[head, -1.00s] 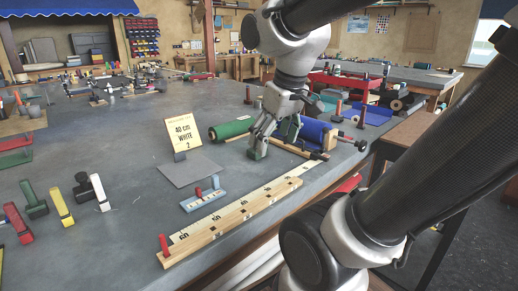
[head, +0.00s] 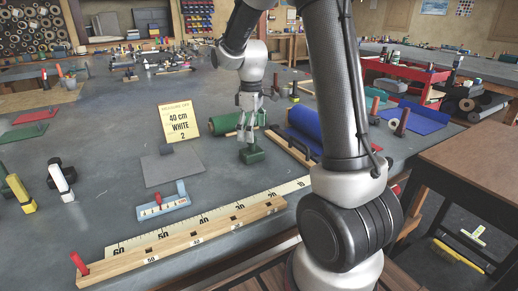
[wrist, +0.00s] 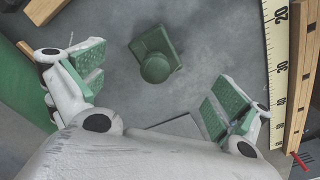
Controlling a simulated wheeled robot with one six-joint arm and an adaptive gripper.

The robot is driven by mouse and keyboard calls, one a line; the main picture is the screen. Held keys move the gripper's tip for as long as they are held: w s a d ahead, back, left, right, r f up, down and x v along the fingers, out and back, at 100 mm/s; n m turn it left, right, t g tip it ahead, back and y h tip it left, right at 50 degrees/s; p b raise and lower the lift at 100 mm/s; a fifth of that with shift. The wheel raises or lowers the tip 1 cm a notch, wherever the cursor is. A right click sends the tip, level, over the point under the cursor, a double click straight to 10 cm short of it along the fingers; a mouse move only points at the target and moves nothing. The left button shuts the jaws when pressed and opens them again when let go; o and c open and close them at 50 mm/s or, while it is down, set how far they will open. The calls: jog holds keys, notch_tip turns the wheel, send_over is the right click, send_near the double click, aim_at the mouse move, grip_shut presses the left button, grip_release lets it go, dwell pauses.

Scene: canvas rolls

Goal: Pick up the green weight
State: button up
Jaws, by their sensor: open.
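The green weight (head: 251,155) stands on the grey table, just beyond the front of the measuring strip. In the wrist view it shows a square base and a round knob (wrist: 155,66), with bare table around it. My gripper (head: 248,126) points down above the weight. Its two green-padded fingers are wide apart in the wrist view (wrist: 157,88) and hold nothing. The weight lies between and a little ahead of the fingertips there, touching neither. The gripper partly hides the weight's knob in the head view.
A green roll (head: 228,123) lies behind the weight, and a blue roll (head: 308,130) to its right. A wooden rail (head: 190,240) and measuring strip (head: 125,241) run along the front.

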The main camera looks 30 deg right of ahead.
aim_at(252, 150)
jog(key=shift+w+d+f, duration=0.15)
jog(key=shift+w+f, duration=0.05)
jog(key=shift+f, duration=0.2)
notch_tip(252, 150, down, 8)
jog(key=shift+w+r, duration=0.1)
jog(key=shift+r, duration=0.15)
jog(key=shift+c, duration=0.2)
jog(key=c, duration=0.9)
